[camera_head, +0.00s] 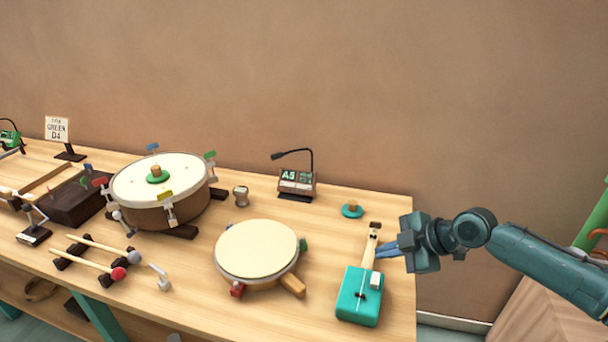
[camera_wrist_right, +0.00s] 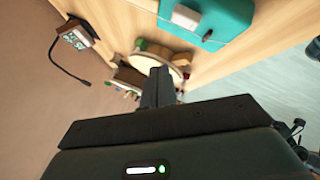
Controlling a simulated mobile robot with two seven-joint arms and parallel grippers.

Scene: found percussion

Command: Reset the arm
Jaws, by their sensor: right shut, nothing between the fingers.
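My right gripper (camera_head: 388,250) comes in from the right in the head view, at the right end of the workbench, beside the neck of a teal box instrument (camera_head: 359,297). Its fingers are shut with nothing between them. In the right wrist view the closed dark fingers (camera_wrist_right: 157,88) point toward the drums, and the teal instrument (camera_wrist_right: 222,15) shows at the top. I cannot tell whether the fingers touch the instrument's neck in the head view. My left gripper is not in view.
The wall stands behind.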

